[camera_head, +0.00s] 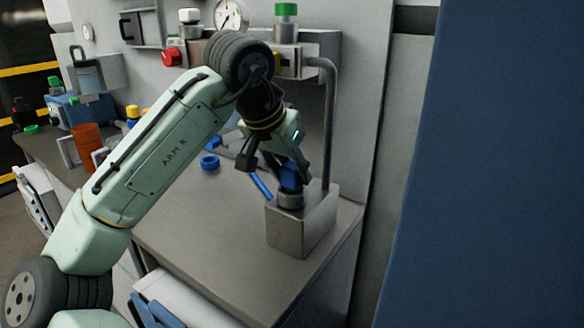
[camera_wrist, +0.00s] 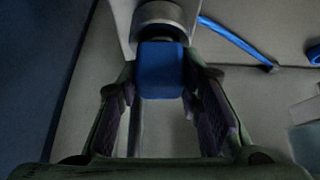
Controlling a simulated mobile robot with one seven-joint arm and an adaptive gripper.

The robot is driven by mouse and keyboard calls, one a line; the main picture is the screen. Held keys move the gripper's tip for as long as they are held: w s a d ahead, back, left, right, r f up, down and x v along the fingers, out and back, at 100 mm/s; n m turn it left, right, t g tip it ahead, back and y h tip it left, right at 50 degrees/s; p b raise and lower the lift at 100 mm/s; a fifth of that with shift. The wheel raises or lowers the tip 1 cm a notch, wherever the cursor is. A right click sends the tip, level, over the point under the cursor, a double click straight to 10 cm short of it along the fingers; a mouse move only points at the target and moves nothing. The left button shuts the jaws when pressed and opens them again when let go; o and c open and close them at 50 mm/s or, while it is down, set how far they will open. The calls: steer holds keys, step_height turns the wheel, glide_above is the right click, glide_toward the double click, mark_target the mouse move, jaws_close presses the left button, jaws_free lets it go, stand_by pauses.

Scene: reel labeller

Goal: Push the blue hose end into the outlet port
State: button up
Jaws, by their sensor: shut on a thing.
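The blue hose end (camera_head: 291,178) is between the fingers of my gripper (camera_head: 290,172), directly above the outlet port (camera_head: 290,200). The port is a round metal collar on top of a grey metal block (camera_head: 290,232). In the wrist view the blue hose end (camera_wrist: 162,72) shows as a blue block between the fingertips of my gripper (camera_wrist: 160,78), lined up with the metal collar (camera_wrist: 163,14). A dark band lies between the blue block and the collar. I cannot tell how far the end sits inside the port.
A blue hose (camera_head: 260,186) lies beside the block, with a blue ring (camera_head: 209,162) on the grey bench (camera_head: 195,235). A grey pipe (camera_head: 330,120) rises behind the block. A gauge (camera_head: 230,15) and a green-capped bottle (camera_head: 286,22) are above. Orange cups (camera_head: 86,140) stand left.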

steer(key=shift+f, duration=0.15)
steer(key=o, duration=1.3)
steer(key=v, duration=1.2)
